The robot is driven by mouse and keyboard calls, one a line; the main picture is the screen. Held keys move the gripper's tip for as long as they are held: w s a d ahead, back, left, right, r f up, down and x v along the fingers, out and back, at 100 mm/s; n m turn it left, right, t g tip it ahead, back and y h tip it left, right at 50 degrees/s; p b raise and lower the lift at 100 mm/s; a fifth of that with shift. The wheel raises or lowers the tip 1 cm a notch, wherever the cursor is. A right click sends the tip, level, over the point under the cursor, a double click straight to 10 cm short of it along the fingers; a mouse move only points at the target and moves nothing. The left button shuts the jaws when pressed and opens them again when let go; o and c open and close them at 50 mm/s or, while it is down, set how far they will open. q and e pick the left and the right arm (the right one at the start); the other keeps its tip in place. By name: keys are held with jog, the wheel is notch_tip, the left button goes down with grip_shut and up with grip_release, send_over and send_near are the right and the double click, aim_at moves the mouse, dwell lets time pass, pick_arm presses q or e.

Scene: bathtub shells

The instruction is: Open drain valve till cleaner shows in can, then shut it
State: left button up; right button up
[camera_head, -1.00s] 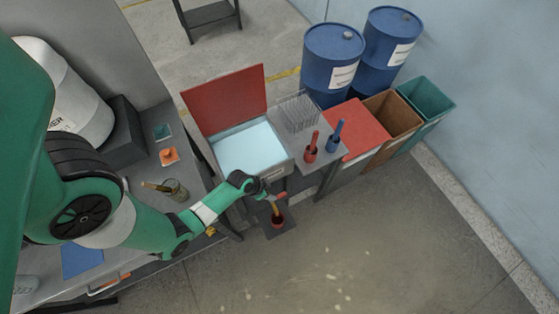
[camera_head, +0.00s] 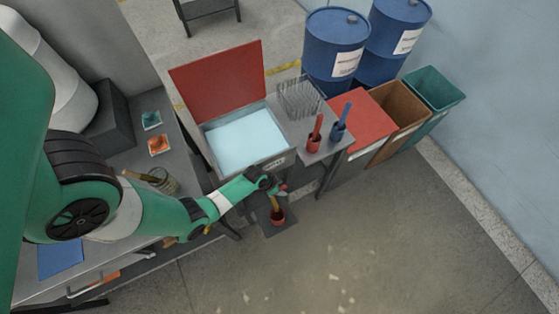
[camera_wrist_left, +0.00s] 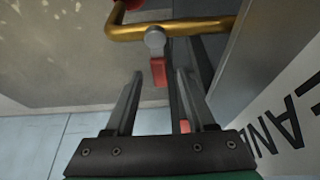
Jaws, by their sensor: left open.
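The tank (camera_head: 272,163) stands with its red lid (camera_head: 217,80) raised and pale blue liquid (camera_head: 245,141) inside. In the left wrist view, a brass drain pipe (camera_wrist_left: 205,25) carries a grey valve with a red handle (camera_wrist_left: 158,72) hanging down. My left gripper (camera_wrist_left: 159,76) is open, its fingers on either side of the handle's lower end, apart from it as far as I see. In the head view the left gripper (camera_head: 279,188) is at the tank's front, above the red can (camera_head: 277,217). The can's inside is too small to judge. My right gripper is not in view.
Red (camera_head: 314,142) and blue (camera_head: 338,130) pots with handled tools stand on a side shelf beside a wire basket (camera_head: 298,98). Blue drums (camera_head: 335,45) and coloured bins (camera_head: 400,112) lie beyond. The floor at front right is clear.

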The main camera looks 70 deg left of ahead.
pick_arm(q)
grip_shut()
dwell(1.4)
